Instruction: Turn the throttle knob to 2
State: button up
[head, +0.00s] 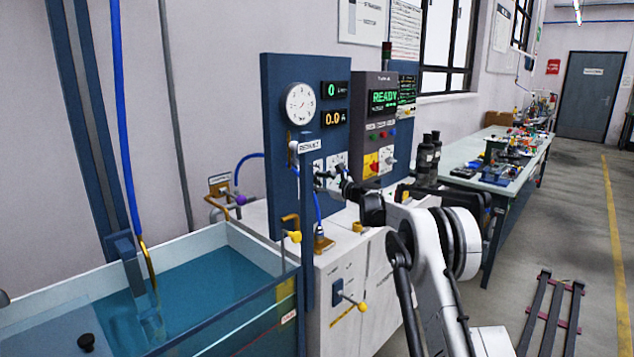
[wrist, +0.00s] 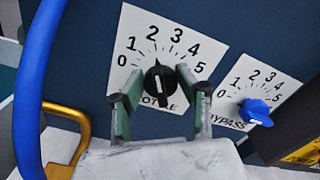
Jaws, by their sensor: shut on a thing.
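The black throttle knob (wrist: 160,82) is on a white dial plate (wrist: 135,30) numbered 0 to 5 in the wrist view. Its pale pointer mark points up, roughly toward the 2. My gripper (wrist: 157,88) has one green-sided finger on each side of the knob and is shut on it. The fingers cover part of the plate's lower label. In the head view my gripper (head: 328,179) reaches to the blue panel (head: 280,160), and the knob is too small to make out there.
A blue bypass knob (wrist: 256,112) sits on its own dial right of the throttle. A blue hose (wrist: 38,75) and a brass pipe (wrist: 75,118) stand at left. A water tank (head: 215,262) is left of the panel, and a gauge (head: 299,104) is above.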

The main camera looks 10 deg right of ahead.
jog(key=o, duration=1.1)
jog(key=v, duration=1.2)
